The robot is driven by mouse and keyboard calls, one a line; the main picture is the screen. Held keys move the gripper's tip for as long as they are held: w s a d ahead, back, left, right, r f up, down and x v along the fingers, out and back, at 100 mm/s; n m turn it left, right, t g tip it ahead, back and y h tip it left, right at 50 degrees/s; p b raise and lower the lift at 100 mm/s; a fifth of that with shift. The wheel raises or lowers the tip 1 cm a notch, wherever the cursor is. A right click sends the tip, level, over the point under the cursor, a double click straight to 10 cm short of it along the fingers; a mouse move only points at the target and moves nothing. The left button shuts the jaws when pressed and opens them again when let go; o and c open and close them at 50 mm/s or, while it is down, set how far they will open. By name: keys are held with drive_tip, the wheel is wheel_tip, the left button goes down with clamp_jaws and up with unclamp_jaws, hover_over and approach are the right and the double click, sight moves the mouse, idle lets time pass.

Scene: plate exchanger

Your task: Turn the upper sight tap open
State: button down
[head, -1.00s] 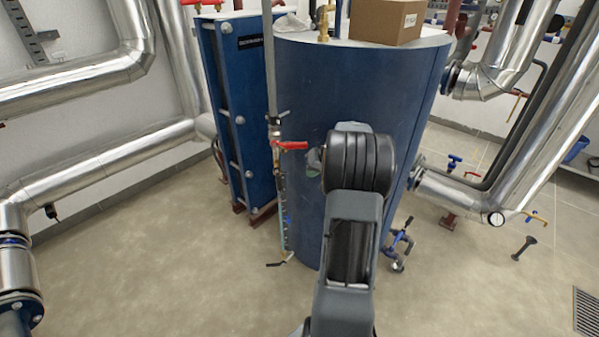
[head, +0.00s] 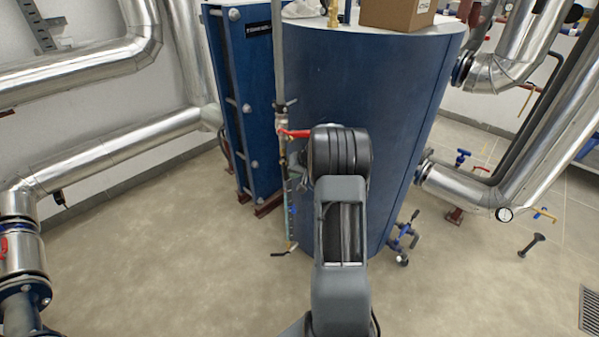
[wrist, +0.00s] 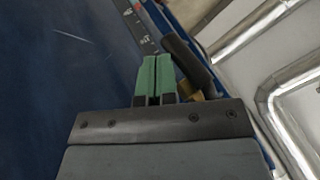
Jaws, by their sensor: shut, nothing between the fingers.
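My gripper (wrist: 157,78) shows in the wrist view with its two green fingertips together and nothing between them. A black lever (wrist: 188,60) with a brass body (wrist: 184,89) lies just right of the fingertips, very close; I cannot tell whether they touch. It appears to be the upper sight tap. In the head view my arm hides most of the gripper and the upper tap. The sight glass (head: 291,215) runs down the left side of the blue tank (head: 350,80). The lower tap's black lever (head: 281,253) sticks out to the left at its bottom.
A red-handled valve (head: 293,133) sits on the vertical pipe (head: 278,60) above the sight glass, partly behind my arm. The blue plate exchanger (head: 245,100) stands close on the left. A dark scale strip (wrist: 136,26) lies beyond the fingertips.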

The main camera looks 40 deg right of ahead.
idle(0.3)
drive_tip(key=b, duration=0.2)
drive_tip(key=a+t+y+b, duration=0.1)
drive_tip(key=b, duration=0.1)
drive_tip(key=shift+w+a+f, duration=0.15)
drive_tip(key=shift+w+f, duration=0.05)
drive_tip(key=shift+w, duration=0.2)
drive_tip(key=shift+a, duration=0.1)
